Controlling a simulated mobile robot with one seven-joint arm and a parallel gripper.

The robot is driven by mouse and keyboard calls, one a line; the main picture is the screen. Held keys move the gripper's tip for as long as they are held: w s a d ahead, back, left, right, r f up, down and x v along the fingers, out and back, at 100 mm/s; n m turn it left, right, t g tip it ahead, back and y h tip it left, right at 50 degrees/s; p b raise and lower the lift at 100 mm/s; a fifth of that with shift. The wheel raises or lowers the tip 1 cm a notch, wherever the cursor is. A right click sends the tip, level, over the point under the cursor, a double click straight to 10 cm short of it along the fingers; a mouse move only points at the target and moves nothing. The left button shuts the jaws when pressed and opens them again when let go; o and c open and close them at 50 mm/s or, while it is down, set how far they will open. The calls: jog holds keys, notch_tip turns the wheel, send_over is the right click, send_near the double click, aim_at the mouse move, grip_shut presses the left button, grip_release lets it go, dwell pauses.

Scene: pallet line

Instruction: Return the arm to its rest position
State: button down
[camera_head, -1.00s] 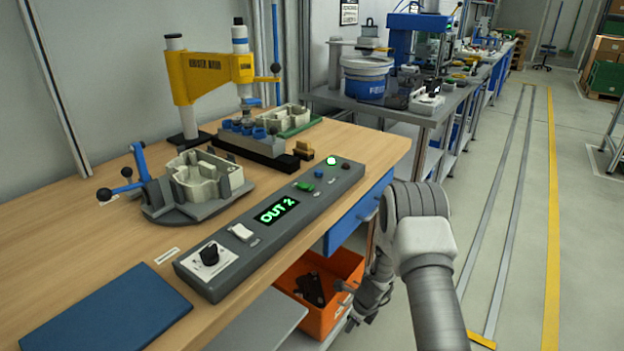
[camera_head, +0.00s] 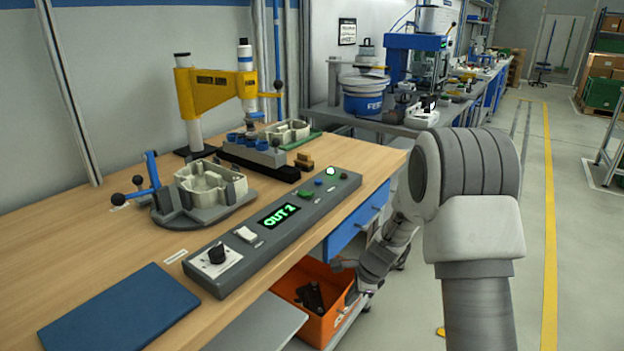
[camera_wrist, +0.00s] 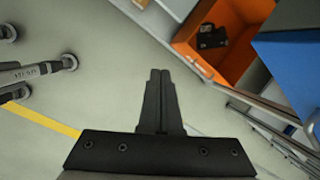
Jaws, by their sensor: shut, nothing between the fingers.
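My gripper (camera_wrist: 160,85) shows in the wrist view with its two dark fingers shut together and nothing between them. It is over the grey floor, beside the orange bin (camera_wrist: 251,38). In the head view my arm hangs at the right of the wooden workbench, folded down near the orange bin (camera_head: 290,289) on the lower shelf. The fingertips cannot be made out in the head view.
The workbench (camera_head: 110,243) carries a control box (camera_head: 213,280) reading "OUT 2", a clamp fixture (camera_head: 160,213) with a pale casting, a yellow press (camera_head: 215,85) and a blue mat (camera_head: 118,308). A blue drawer (camera_head: 355,227) hangs under its right edge. The floor aisle right is free.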

jog(key=s+r+n+t, duration=0.1)
jog(key=s+r+n, duration=0.4)
jog(key=r, duration=0.5)
jog(key=s+r+n, duration=0.4)
jog(key=s+r, duration=0.2)
jog(key=r, duration=0.4)
jog(key=s+d+r+n+t+h, duration=0.15)
jog(key=s+r+n, duration=0.3)
jog(key=s, duration=0.45)
jog(key=s+d+r+n+h, duration=0.25)
jog(key=s+n, duration=0.25)
jog(key=s, duration=0.4)
notch_tip(320, 180, up, 21)
jog(key=y+p, duration=0.1)
jog(key=p, duration=1.9)
jog(key=shift+s+d+r+p, duration=0.15)
jog(key=shift+d+r+p, duration=0.1)
jog(key=shift+p, duration=0.1)
